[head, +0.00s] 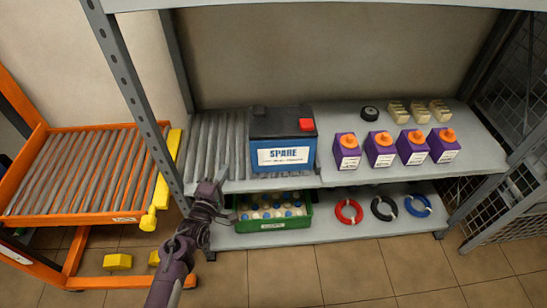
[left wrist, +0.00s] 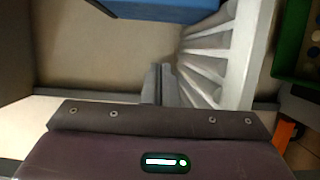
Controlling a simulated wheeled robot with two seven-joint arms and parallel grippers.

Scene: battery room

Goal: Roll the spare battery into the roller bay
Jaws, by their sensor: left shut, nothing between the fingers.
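The spare battery (head: 284,140), a blue box with a dark top, a red terminal cover and a white SPARE label, stands upright on the upper shelf. Grey shelf rollers (head: 207,135) lie directly to its left. An orange-framed roller table (head: 85,172) stands left of the rack. My left gripper (head: 222,173) is in front of the shelf rollers, left of the battery and apart from it. It is shut and empty; its closed fingers (left wrist: 158,84) show in the left wrist view, with the battery's blue side (left wrist: 160,9) at the top. My right gripper is out of view.
Several purple cells (head: 380,150) with orange caps stand right of the battery. Below are a green crate (head: 262,225) of bottles and cable coils (head: 349,211). A rack upright (head: 135,92) and a yellow bar (head: 160,180) stand between the shelf and the roller table.

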